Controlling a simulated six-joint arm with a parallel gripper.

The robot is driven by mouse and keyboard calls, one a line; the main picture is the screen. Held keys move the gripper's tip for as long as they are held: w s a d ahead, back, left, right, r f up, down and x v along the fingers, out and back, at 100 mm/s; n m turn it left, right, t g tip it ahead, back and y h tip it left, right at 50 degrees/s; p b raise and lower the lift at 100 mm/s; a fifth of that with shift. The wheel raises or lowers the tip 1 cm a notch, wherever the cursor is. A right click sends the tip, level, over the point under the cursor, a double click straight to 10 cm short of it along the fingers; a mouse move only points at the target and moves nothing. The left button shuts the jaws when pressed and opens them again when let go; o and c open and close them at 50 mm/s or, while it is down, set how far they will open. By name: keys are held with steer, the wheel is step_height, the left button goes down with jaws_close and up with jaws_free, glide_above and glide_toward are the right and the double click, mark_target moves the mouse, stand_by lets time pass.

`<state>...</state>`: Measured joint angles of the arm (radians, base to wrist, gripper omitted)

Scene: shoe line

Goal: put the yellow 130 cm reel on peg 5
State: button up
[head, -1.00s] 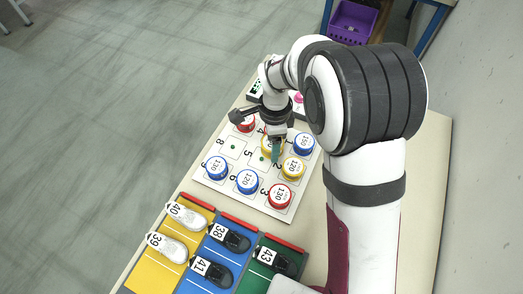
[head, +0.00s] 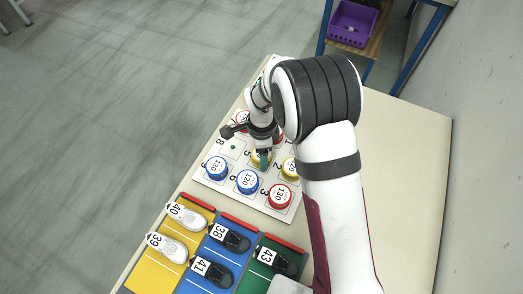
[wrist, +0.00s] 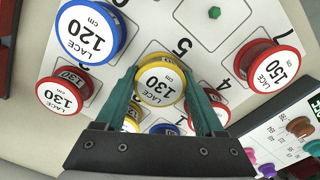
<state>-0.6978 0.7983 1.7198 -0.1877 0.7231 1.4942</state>
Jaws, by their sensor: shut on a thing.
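The yellow 130 cm reel (wrist: 160,79) is between the two green fingers of my gripper (wrist: 160,86) in the wrist view, its label facing the camera. My gripper (head: 264,160) is shut on it. In the head view the yellow reel (head: 255,157) shows partly behind a finger, over the middle square of the white board. The printed number 5 (wrist: 184,46) is right beside the reel in the wrist view. Peg 5 itself is hidden under the reel. I cannot tell whether the reel rests on the board or is slightly above it.
Around it on the board stand a blue 120 reel (wrist: 87,32), a red 130 reel (wrist: 62,92), a red 150 reel (wrist: 270,66) and others. A bare green peg (wrist: 214,12) stands in square 8. Shoes on coloured lanes (head: 170,248) lie at the front.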

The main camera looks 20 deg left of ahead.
steer(key=o, duration=1.4)
steer(key=shift+c, duration=0.2)
step_height(320, 180, up, 13)
steer(key=s+d+r+n, duration=0.1)
steer(key=s+d+r, duration=0.1)
steer(key=d+r, duration=0.5)
steer(key=s+d+n+y, duration=0.1)
steer(key=s+d+n, duration=0.3)
steer(key=s+d, duration=1.2)
steer(key=shift+s+d+r+n+y, duration=0.3)
steer(key=shift+s+d+y, duration=0.1)
steer(key=shift+s, duration=0.45)
